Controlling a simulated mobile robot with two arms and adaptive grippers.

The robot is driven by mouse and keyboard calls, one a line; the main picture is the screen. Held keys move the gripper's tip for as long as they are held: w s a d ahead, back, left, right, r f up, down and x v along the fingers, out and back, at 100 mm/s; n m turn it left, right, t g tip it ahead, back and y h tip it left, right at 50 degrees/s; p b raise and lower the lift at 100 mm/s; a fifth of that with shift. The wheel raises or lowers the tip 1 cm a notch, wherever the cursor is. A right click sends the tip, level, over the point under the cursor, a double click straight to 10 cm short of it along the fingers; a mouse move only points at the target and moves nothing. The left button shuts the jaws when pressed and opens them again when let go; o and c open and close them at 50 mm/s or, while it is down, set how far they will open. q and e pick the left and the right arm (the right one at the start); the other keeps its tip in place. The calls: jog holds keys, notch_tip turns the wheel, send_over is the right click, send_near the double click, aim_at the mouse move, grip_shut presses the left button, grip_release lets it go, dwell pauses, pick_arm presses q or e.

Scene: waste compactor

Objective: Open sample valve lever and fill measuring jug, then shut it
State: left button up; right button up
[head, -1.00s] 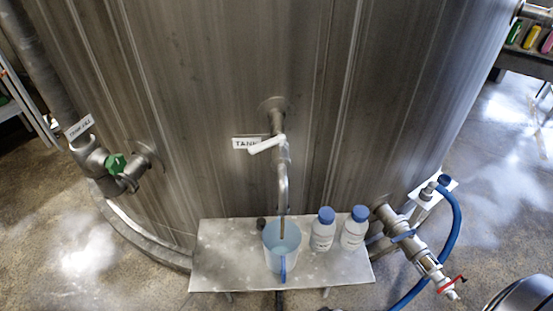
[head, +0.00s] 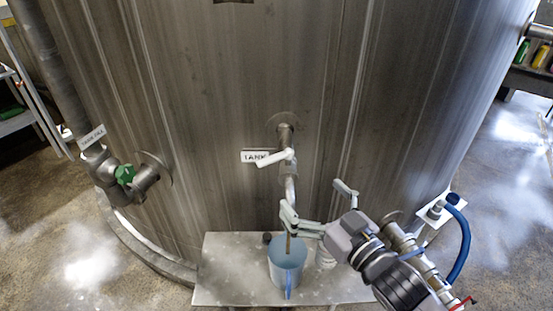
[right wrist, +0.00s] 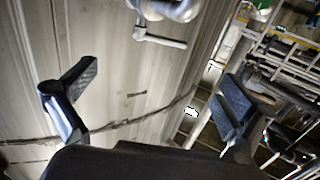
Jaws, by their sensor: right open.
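The white sample valve lever (head: 275,157) sits on the tank's outlet pipe, pointing left and slightly down across the TANK label. The pipe's spout (head: 291,188) drops toward the translucent blue measuring jug (head: 287,268), which stands upright on the metal shelf. No stream is clear, and I cannot tell the jug's level. My right gripper (head: 318,203) is open and empty, to the right of and below the lever; one finger overlaps the spout's lower end in the picture. In the right wrist view, its fingers (right wrist: 150,100) are wide apart with nothing between them. My left gripper is not in view.
A white bottle (head: 325,258) stands right of the jug, mostly behind my right gripper. The shelf (head: 222,272) is clear left of the jug. A green-handled valve (head: 125,174) is at left. A blue hose (head: 465,240) and lower pipe valve lie at right.

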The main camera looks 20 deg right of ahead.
aim_at(277, 160)
jog(key=p+x, duration=0.3)
jog(key=x, duration=1.1)
jog(key=shift+a, duration=0.1)
jog(key=shift+c, duration=0.5)
jog(key=c, duration=1.6)
jog(key=shift+w+m+h, duration=0.15)
jog(key=shift+m+h, duration=0.55)
jog(key=shift+h, duration=0.4)
